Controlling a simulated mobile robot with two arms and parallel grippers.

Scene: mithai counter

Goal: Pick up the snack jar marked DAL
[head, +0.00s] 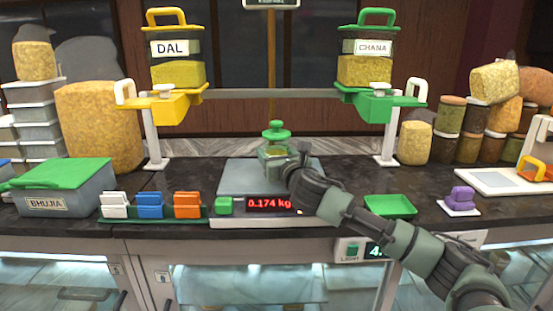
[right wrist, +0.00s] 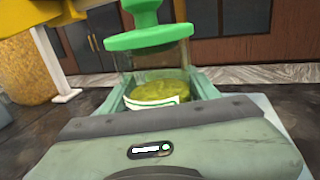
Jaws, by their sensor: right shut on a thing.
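A small clear jar with a green lid (head: 276,138) and yellow-green contents stands over the scale (head: 262,181), whose red display reads 0.174 kg. My right gripper (head: 287,168) is shut on this jar. The right wrist view shows the jar (right wrist: 150,65) upright between the fingers (right wrist: 158,88). A white and green label on it is mostly hidden by the gripper, so I cannot read it. The word DAL is on a yellow-topped dispenser (head: 178,73) at the upper left. My left gripper is not in view.
A green dispenser marked CHANA (head: 365,70) hangs at the upper right. A BHUJIA box (head: 65,190), a card holder (head: 152,213) and a green tray (head: 391,206) stand on the dark counter. Stacked jars (head: 448,115) stand at the back right.

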